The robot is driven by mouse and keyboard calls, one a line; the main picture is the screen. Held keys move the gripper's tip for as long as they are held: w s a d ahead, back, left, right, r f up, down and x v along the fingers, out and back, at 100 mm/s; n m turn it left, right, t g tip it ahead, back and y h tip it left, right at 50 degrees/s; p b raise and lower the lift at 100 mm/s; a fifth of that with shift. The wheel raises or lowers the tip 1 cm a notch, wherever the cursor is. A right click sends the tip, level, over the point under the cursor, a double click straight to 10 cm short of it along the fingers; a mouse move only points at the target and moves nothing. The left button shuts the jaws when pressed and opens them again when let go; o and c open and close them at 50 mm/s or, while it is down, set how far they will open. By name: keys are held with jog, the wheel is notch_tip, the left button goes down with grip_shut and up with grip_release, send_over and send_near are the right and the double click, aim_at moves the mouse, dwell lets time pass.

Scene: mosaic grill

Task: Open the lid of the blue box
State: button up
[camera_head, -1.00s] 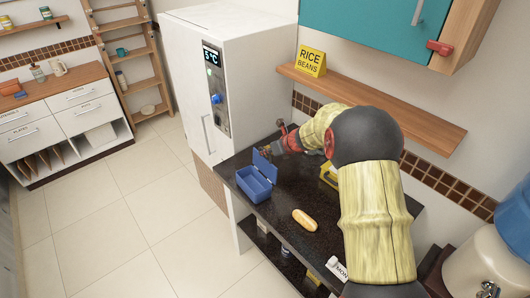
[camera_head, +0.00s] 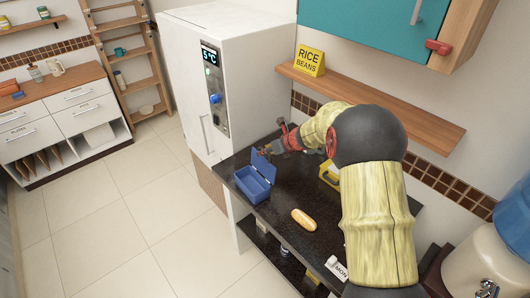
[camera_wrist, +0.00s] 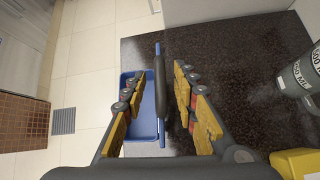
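The blue box (camera_head: 252,187) sits near the left front edge of the dark counter. Its lid (camera_head: 263,164) stands raised at the back side of the box, and the inside shows. My gripper (camera_head: 268,149) is just behind the top of the lid. In the wrist view, the box (camera_wrist: 147,125) lies below and to the left, and the lid (camera_wrist: 162,131) appears nearly edge-on, with a dark strip along it. My gripper (camera_wrist: 158,75) is open, its fingers on either side of the lid with gaps. Whether any finger touches the lid cannot be told.
A bread roll (camera_head: 304,220) lies on the dark counter (camera_head: 285,190). A yellow object (camera_head: 329,174) stands by my arm. A white fridge (camera_head: 188,75) rises at the counter's left end. A wooden shelf (camera_head: 400,108) holding a yellow sign (camera_head: 310,61) hangs above.

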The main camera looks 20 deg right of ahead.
jog(key=v, duration=1.1)
jog(key=shift+f, duration=0.1)
jog(key=s+a+f+n+g, duration=0.1)
jog(key=s+a+n+g, duration=0.15)
jog(key=s+n, duration=0.55)
jog(key=s+a+f+n+g, duration=0.2)
jog(key=s+a+n, duration=0.2)
jog(key=s+n, duration=0.4)
jog(key=s+a+r+n+h+b, duration=0.1)
jog(key=s+a+r+n+b, duration=0.1)
jog(key=s+n, duration=0.4)
jog(key=s+a+r+n+t+h+b, duration=0.1)
jog(key=s+a+r+n+b, duration=0.1)
jog(key=s+a+n, duration=0.2)
jog(key=s+a+r+n+h+b, duration=0.1)
jog(key=s+a+r+n+b, duration=0.2)
jog(key=s+n, duration=0.4)
jog(key=s+a, duration=0.1)
jog(key=s, duration=0.2)
jog(key=shift+n+t, duration=0.35)
jog(key=shift+n, duration=0.05)
